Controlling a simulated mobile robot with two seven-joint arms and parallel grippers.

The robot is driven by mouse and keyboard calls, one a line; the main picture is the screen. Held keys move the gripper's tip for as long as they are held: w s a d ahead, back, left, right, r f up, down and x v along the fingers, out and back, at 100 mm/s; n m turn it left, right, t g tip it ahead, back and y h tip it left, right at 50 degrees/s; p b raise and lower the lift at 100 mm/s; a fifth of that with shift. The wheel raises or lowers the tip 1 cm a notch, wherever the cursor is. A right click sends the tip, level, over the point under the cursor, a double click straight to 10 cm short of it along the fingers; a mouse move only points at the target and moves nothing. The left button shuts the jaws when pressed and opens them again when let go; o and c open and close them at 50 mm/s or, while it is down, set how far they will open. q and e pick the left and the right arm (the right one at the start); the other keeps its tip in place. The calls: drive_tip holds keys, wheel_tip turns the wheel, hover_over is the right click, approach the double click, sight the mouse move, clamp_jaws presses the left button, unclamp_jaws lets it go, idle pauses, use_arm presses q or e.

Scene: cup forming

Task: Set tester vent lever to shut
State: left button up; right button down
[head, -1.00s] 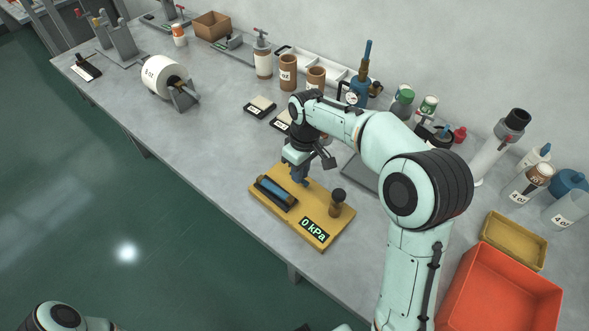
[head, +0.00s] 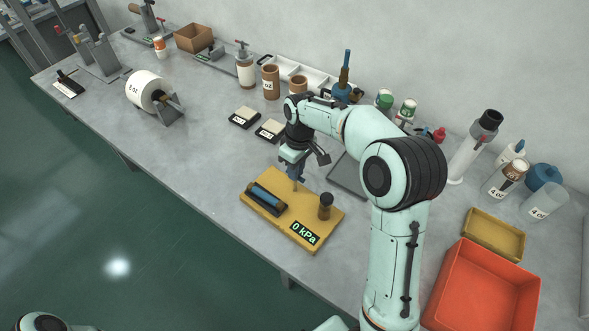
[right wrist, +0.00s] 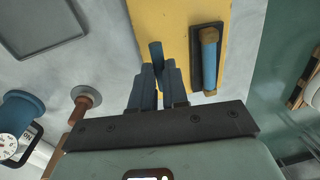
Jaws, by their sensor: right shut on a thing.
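The tester is a yellow board (head: 274,235) on the bench, with a display (head: 304,232) reading 0 kPa. A blue cylinder (head: 266,195) lies in a dark cradle on it, and a dark-capped post (head: 325,206) stands at its right. My right gripper (head: 296,174) is over the board's back edge, above a short tan post (head: 295,186). In the right wrist view, its fingers (right wrist: 157,76) are shut on the blue vent lever (right wrist: 156,51), whose end sticks out between them. The fingers hide the rest of the lever. My left gripper is out of view.
A grey tray (head: 350,176) lies right of the board. Two small dark pads (head: 245,117) lie behind it. Bottles and cups line the wall. A red bin (head: 483,290) and a yellow tray (head: 494,235) stand at the right.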

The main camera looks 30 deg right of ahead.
drive_tip(key=shift+s+d+f, duration=0.1)
drive_tip(key=shift+d+f, duration=0.2)
drive_tip(key=shift+d, duration=0.1)
drive_tip(key=c, duration=1.2)
unclamp_jaws()
drive_tip(key=shift+o, duration=0.4)
drive_tip(key=shift+d, duration=0.15)
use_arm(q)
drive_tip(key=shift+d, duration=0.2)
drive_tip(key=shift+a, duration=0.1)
use_arm(e)
drive_tip(key=shift+a+r, duration=0.2)
drive_tip(key=shift+a, duration=0.05)
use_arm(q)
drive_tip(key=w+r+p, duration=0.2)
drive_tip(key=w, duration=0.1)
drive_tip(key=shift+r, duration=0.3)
use_arm(e)
wheel_tip(320, 180, up, 13)
drive_tip(key=d, duration=0.1)
drive_tip(key=shift+w, duration=0.3)
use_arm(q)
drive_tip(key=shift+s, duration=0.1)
